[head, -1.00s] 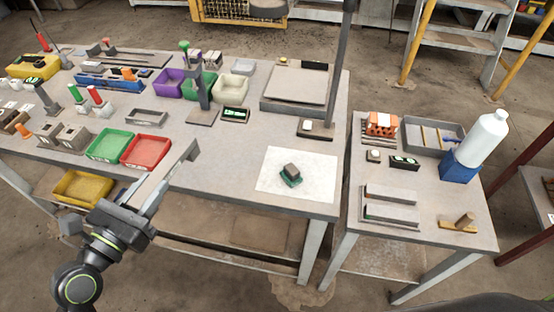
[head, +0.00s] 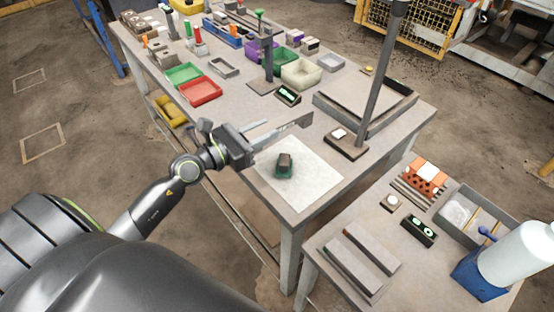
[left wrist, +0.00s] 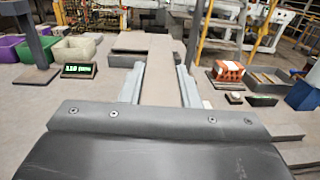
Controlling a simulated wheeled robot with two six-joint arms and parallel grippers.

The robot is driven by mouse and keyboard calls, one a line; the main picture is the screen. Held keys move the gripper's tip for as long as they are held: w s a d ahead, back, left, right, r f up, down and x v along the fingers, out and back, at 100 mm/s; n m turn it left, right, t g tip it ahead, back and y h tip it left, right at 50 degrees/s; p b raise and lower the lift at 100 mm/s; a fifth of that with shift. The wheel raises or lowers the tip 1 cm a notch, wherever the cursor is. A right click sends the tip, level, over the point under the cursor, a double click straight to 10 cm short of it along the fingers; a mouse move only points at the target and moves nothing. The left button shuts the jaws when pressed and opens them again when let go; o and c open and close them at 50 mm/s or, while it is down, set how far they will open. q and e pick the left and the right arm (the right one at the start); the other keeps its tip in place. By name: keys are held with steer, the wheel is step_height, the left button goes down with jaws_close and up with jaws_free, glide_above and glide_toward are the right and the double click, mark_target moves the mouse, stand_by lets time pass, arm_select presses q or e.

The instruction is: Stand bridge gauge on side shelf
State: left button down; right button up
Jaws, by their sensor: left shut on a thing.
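My left gripper (head: 262,141) is shut on the bridge gauge (head: 292,127), a flat grey bar, and holds it above the main table by the white sheet. In the left wrist view the gauge (left wrist: 163,75) lies between the two fingers and points away from the camera. Its far end has a small step down in the head view. The side shelf (head: 320,243) is the lower table at the right, apart from the gauge. My right gripper is not in view.
On the side shelf stand two grey bars (head: 372,249), an orange brick (head: 425,176), a grey tray (head: 470,212), a small display (head: 419,230) and a white bottle (head: 520,252). A dark post (head: 378,75) rises from the main table.

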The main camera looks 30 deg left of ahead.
arm_select(q)
steer(key=shift+n+y, duration=0.4)
steer(key=shift+y, duration=0.1)
steer(key=w+a+f+b, duration=0.1)
steer(key=f, duration=0.1)
steer(key=w+a+f+b, duration=0.1)
steer(key=a+f+b, duration=0.1)
steer(key=w+a+f+b, duration=0.1)
steer(key=a+f+b, duration=0.1)
steer(key=f, duration=0.1)
steer(key=shift+w, duration=0.15)
steer(key=shift+f, duration=0.4)
steer(key=shift+f+b, duration=1.25)
steer(key=shift+f, duration=0.4)
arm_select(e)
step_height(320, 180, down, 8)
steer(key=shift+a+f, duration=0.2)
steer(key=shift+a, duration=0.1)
arm_select(q)
steer(key=shift+d+f, duration=0.1)
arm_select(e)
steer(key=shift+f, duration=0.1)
arm_select(q)
steer(key=c, duration=1.1)
jaws_free()
